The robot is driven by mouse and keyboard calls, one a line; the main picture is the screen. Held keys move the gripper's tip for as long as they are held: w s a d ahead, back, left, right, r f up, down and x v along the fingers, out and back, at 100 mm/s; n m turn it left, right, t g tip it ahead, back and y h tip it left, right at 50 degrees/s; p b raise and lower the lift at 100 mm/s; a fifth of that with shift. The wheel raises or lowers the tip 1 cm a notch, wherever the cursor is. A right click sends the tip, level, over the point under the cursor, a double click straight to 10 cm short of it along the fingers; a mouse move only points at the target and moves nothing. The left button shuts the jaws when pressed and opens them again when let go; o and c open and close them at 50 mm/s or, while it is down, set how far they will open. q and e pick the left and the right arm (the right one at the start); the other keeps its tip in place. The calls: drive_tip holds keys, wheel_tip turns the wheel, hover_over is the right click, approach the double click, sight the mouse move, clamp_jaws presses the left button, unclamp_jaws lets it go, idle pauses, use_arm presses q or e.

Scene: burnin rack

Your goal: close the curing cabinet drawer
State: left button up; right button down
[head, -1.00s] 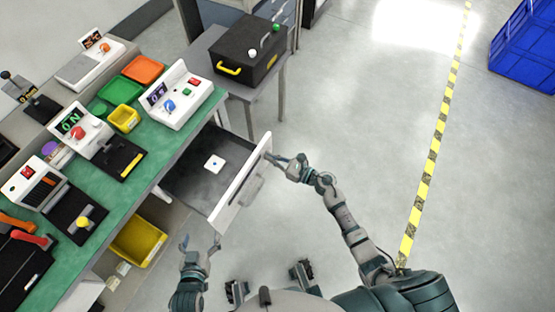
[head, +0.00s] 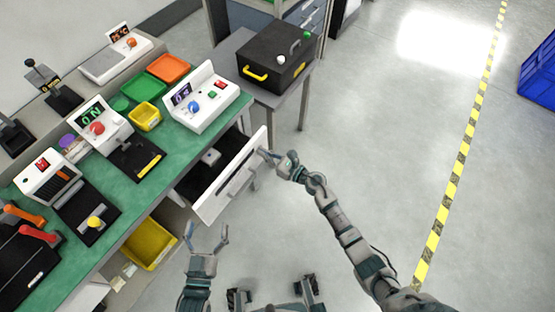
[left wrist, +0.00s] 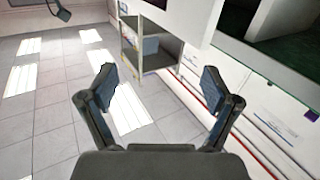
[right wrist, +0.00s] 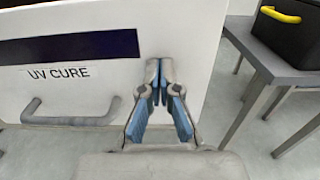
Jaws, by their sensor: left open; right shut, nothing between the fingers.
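The curing cabinet drawer (head: 233,176) sticks out partway from under the green bench, its white front facing right. In the right wrist view its front (right wrist: 100,20) bears the words UV CURE above a grey handle (right wrist: 72,112). My right gripper (head: 268,155) is shut and empty, its fingertips at the drawer front near its far end; they look to be against it. A small white object (head: 211,155) lies inside the drawer, partly hidden by the front. My left gripper (head: 221,232) is open and empty, in front of the bench near the drawer's near end.
A grey side table (head: 288,88) with a black case (head: 277,62) stands beyond the drawer. The green bench (head: 175,150) carries several devices and bins. A yellow bin (head: 148,245) sits below it. The floor to the right is open.

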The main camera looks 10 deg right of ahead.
drive_tip(key=b+x, duration=0.1)
drive_tip(key=x, duration=0.3)
drive_tip(key=b+x, duration=0.1)
drive_tip(key=x, duration=0.2)
drive_tip(key=shift+w+d+f+b, duration=0.2)
drive_tip(key=shift+w+f+b, duration=0.1)
drive_tip(key=shift+f, duration=0.05)
drive_tip(key=b+x, duration=0.1)
drive_tip(key=x, duration=0.2)
drive_tip(key=shift+r, duration=0.1)
drive_tip(key=shift+a+r, duration=0.1)
drive_tip(key=shift+a, duration=0.25)
drive_tip(key=shift+r, duration=0.25)
use_arm(q)
drive_tip(key=s+d+r+n+t+h, duration=0.1)
drive_tip(key=s+r+t, duration=0.3)
drive_tip(key=r+t, duration=0.4)
drive_tip(key=shift+s+r, duration=0.2)
drive_tip(key=shift+r, duration=0.25)
use_arm(e)
drive_tip(key=shift+w+d+r, duration=0.1)
drive_tip(key=shift+w+d, duration=0.05)
